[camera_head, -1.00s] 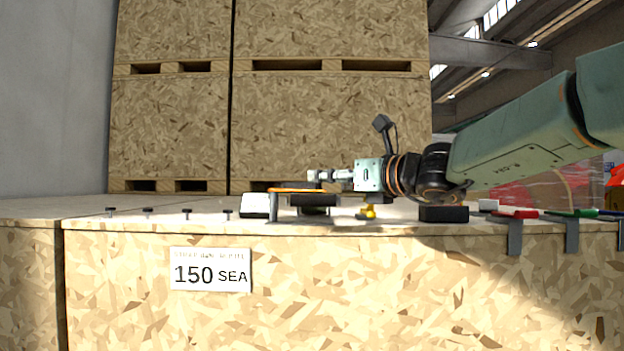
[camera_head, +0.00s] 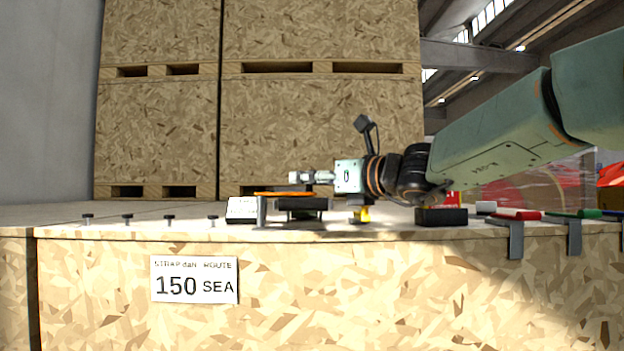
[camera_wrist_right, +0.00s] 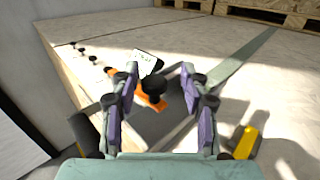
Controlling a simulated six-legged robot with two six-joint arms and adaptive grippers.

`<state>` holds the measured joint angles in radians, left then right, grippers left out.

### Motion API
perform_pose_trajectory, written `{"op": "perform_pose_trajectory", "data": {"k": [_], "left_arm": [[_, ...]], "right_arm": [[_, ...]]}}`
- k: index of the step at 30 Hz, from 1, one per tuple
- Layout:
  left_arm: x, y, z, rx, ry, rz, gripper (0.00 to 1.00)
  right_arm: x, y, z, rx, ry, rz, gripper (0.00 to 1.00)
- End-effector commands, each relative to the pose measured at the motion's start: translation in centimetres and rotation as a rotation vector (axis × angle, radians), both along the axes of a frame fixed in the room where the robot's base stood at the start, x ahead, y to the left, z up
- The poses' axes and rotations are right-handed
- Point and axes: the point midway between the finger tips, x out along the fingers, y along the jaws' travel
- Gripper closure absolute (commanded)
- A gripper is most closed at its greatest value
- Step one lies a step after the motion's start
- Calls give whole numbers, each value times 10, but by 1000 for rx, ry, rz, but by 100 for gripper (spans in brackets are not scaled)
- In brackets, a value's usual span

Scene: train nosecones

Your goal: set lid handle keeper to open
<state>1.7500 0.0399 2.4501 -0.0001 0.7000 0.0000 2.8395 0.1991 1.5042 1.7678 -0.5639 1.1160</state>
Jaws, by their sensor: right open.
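My right gripper (camera_head: 300,177) reaches in from the right, low above the crate top. In the right wrist view its two fingers (camera_wrist_right: 160,72) are spread with nothing gripped. An orange lever (camera_wrist_right: 150,102) with a round black knob (camera_wrist_right: 153,86) lies between and beyond the fingers, over a dark plate. In the head view the orange lever (camera_head: 285,194) shows edge-on below the fingers, above a dark block (camera_head: 303,204). I cannot tell which part is the lid handle keeper. A yellow piece (camera_head: 361,212) stands under the wrist, also at right in the wrist view (camera_wrist_right: 246,142).
A white card (camera_head: 241,207) stands beside the lever. Several black pegs (camera_head: 127,218) line the crate top at left. A black box (camera_head: 441,216) and red (camera_head: 515,214) and green (camera_head: 562,213) handles lie right. Tall pallet crates (camera_head: 320,120) rise behind.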

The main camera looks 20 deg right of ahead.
Motion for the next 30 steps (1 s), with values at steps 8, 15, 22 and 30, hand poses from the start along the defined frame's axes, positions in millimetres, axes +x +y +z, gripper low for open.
{"op": "perform_pose_trajectory", "data": {"k": [8,15,22,30], "left_arm": [[0,0,0,0,0,0,60],[0,0,0,0,0,0,60],[0,0,0,0,0,0,60],[0,0,0,0,0,0,60]], "right_arm": [[-1,0,0,0,0,0,67],[-1,0,0,-1,0,1,88],[1,-1,0,0,0,-1,100],[1,-1,0,0,1,-2,100]]}}
